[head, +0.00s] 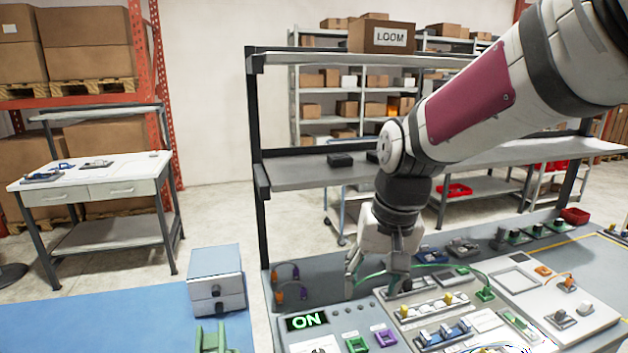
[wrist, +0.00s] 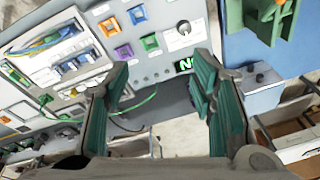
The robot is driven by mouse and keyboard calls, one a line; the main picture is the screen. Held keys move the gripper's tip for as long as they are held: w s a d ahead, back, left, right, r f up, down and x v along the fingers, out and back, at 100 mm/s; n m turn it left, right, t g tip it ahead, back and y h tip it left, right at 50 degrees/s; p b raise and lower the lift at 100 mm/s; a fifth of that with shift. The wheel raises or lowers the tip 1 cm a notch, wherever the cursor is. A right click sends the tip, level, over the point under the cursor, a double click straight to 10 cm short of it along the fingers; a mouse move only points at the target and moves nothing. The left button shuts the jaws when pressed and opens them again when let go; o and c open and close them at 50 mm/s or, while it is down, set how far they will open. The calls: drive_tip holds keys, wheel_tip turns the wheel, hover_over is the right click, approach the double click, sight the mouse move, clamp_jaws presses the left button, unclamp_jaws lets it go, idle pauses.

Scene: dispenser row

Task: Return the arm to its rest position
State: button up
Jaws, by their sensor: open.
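My gripper (head: 380,268) hangs from my arm over the back left part of the panel bench, near a green cable. In the wrist view my gripper (wrist: 165,95) shows two teal-padded fingers spread apart with nothing between them. In the wrist view the display (wrist: 184,65) is partly covered by a finger. Whether the fingertips touch the panel or cable cannot be told from these views.
A grey box (head: 216,282) and a green holder (head: 211,338) stand on the blue surface at left. A shelf (head: 315,172) crosses behind my arm. Orange and purple plugs (head: 280,296) sit left of my gripper. A white workbench (head: 92,180) stands farther left, with floor between.

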drive_tip(key=s+d+r+t, duration=0.1)
drive_tip(key=s+d, duration=0.3)
drive_tip(key=s, duration=0.4)
drive_tip(key=s+d+r+t+h+b, duration=0.1)
drive_tip(key=s+d+r, duration=0.3)
drive_tip(key=s, duration=0.4)
drive_tip(key=shift+d+r+n+t, duration=0.25)
drive_tip(key=shift+d+n+t, duration=0.15)
drive_tip(key=shift+d+t, duration=0.35)
drive_tip(key=shift+s+a, duration=0.1)
